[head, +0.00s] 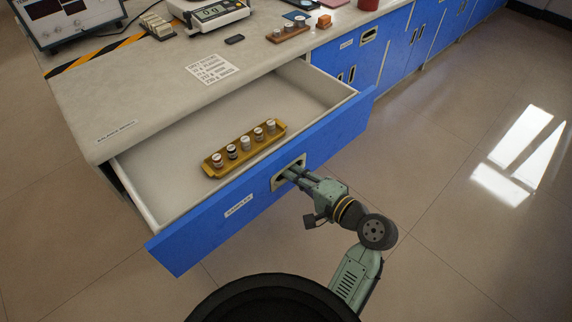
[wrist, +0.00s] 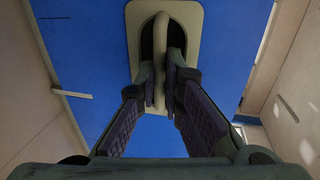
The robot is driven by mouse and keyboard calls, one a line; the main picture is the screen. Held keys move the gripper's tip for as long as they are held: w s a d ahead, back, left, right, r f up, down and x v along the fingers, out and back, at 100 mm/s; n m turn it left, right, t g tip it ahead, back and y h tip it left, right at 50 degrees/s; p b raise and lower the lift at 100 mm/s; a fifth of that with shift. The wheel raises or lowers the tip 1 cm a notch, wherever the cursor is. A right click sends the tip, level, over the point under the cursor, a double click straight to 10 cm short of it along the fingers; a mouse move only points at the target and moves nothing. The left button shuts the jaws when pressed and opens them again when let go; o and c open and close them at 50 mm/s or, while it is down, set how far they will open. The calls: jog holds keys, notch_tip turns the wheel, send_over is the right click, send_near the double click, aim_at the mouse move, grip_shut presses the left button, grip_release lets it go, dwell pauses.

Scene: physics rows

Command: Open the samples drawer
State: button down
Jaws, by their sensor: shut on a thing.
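The samples drawer (head: 240,215) has a blue front with a label and is pulled well out from under the grey bench in the head view. Inside it a yellow tray (head: 213,173) holds several small vials with white caps. My gripper (head: 288,174) is at the recessed handle in the drawer front. In the wrist view the pale handle bar (wrist: 161,50) runs between the two fingers of my gripper (wrist: 162,88), which are shut on it. The handle plate (wrist: 137,20) surrounds the bar. The fingers hide part of the handle in the head view.
The bench top (head: 150,105) carries a scale (head: 208,12), a printed sheet (head: 211,69) and a small wooden rack (head: 289,33). More blue cabinets (head: 395,50) continue to the right, closed. The floor (head: 450,200) at the right is clear.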

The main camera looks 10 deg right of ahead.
jog(key=shift+s+d, duration=0.2)
jog(key=shift+s, duration=0.15)
jog(key=c, duration=2)
grip_release()
jog(key=v, duration=1.2)
